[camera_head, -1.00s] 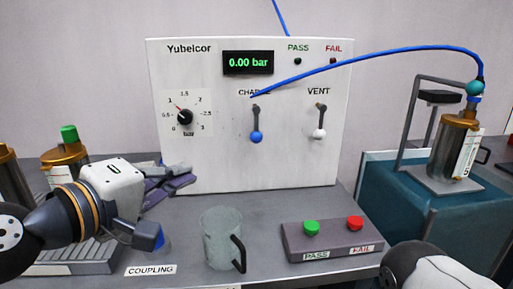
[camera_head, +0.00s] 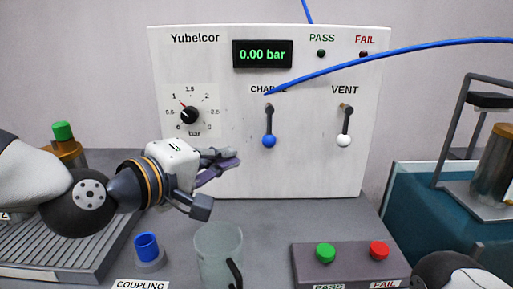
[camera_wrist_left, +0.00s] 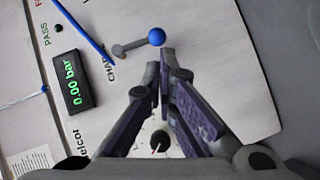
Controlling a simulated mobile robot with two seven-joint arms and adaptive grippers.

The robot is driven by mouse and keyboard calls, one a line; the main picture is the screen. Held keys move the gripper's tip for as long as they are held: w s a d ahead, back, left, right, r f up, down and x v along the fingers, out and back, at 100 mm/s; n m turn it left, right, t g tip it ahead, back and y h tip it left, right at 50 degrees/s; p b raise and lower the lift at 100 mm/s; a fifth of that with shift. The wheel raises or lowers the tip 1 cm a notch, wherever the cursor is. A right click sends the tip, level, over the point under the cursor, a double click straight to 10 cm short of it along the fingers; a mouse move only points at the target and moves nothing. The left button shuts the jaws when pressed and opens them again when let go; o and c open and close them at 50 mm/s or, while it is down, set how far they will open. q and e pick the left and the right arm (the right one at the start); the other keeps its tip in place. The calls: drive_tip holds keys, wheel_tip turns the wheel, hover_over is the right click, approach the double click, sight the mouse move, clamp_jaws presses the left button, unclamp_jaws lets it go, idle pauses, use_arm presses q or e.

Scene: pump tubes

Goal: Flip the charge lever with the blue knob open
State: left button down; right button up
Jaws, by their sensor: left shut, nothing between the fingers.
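The charge lever with the blue knob (camera_head: 268,141) is on the white panel under the CHARGE label and hangs straight down. In the left wrist view the blue knob (camera_wrist_left: 156,37) shows just beyond my fingertips, with its grey lever (camera_wrist_left: 130,47) to its left. My left gripper (camera_head: 236,160) is shut and empty, left of the knob and a little lower in the head view. Its fingers (camera_wrist_left: 165,62) point toward the panel and the knob. Contact with the knob does not show.
The vent lever with a white knob (camera_head: 344,141) hangs down to the right. A blue hose (camera_head: 400,49) crosses in front of the panel's upper part. A glass mug (camera_head: 218,250) and a PASS/FAIL button box (camera_head: 350,262) stand below. A pressure dial (camera_head: 190,115) is above my left gripper.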

sight(267, 145)
use_arm(q)
drive_tip(key=x, duration=1)
drive_tip(key=shift+w+d+b, duration=0.15)
drive_tip(key=shift+w+b, duration=0.05)
drive_tip(key=shift+b, duration=0.15)
use_arm(e)
drive_tip(key=shift+s+f, duration=0.3)
drive_tip(key=shift+f, duration=0.2)
use_arm(q)
drive_tip(key=shift+f, duration=0.1)
use_arm(e)
drive_tip(key=shift+s+f, duration=0.1)
use_arm(q)
drive_tip(key=shift+f, duration=0.1)
drive_tip(key=shift+d+n+b, duration=0.15)
drive_tip(key=shift+n+b, duration=0.15)
drive_tip(key=shift+b, duration=0.1)
use_arm(e)
drive_tip(key=shift+s+f, duration=0.2)
drive_tip(key=shift+f, duration=0.05)
use_arm(q)
drive_tip(key=shift+d+f+t+h+b, duration=0.1)
drive_tip(key=shift+d+t+h+b, duration=0.1)
drive_tip(key=shift+t+h+b, duration=0.15)
use_arm(e)
drive_tip(key=shift+s+f+g, duration=0.25)
drive_tip(key=shift+f+g, duration=0.05)
drive_tip(key=shift+f, duration=0.05)
